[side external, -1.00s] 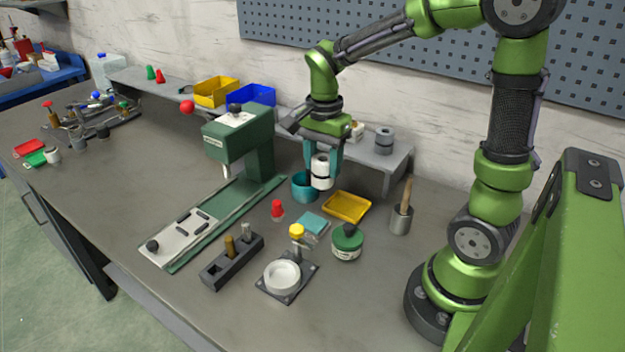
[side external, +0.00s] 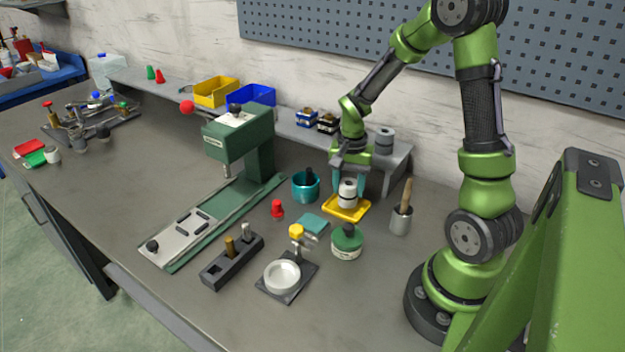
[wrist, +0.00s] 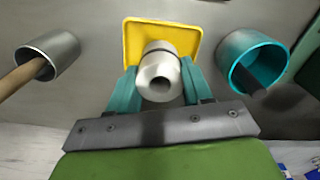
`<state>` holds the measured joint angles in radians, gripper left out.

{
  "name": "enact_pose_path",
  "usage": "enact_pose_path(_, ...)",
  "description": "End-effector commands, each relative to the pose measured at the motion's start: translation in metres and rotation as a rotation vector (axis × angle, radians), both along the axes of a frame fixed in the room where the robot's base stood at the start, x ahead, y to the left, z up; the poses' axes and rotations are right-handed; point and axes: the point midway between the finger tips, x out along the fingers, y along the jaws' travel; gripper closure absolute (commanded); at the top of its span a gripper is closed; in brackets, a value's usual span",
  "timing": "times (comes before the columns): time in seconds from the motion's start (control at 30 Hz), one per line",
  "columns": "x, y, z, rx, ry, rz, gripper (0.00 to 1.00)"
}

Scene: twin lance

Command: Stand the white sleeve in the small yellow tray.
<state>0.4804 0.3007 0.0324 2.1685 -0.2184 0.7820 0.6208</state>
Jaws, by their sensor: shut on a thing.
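The small yellow tray (side external: 362,211) lies on the bench directly under the sleeve. In the wrist view the sleeve (wrist: 160,72) stands over the near-middle part of the tray (wrist: 134,50), between the fingertips (wrist: 158,84). I cannot tell whether the sleeve's lower end touches the tray floor.
A teal cup (side external: 306,187) with a dark item inside stands left of the tray. A metal cup (side external: 401,221) with a wooden handle stands right. A green-lidded jar (side external: 346,243) and a teal square pad (side external: 311,223) are in front. A grey shelf (side external: 398,160) runs behind.

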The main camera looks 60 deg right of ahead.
Motion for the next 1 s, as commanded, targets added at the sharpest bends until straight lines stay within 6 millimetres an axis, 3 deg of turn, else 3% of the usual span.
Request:
enact_pose_path(0.13,0.0,0.0,-0.015,0.001,0.0,-0.002,0.84)
enact_pose_path(0.5,0.0,0.0,-0.018,0.001,-0.001,-0.002,0.84)
enact_pose_path(0.53,0.0,0.0,-0.018,0.001,-0.001,-0.002,0.47)
enact_pose_path(0.67,0.0,0.0,-0.018,0.0,-0.001,-0.002,0.27)
enact_pose_path(1.0,0.0,0.0,-0.015,0.0,-0.002,-0.002,0.25)
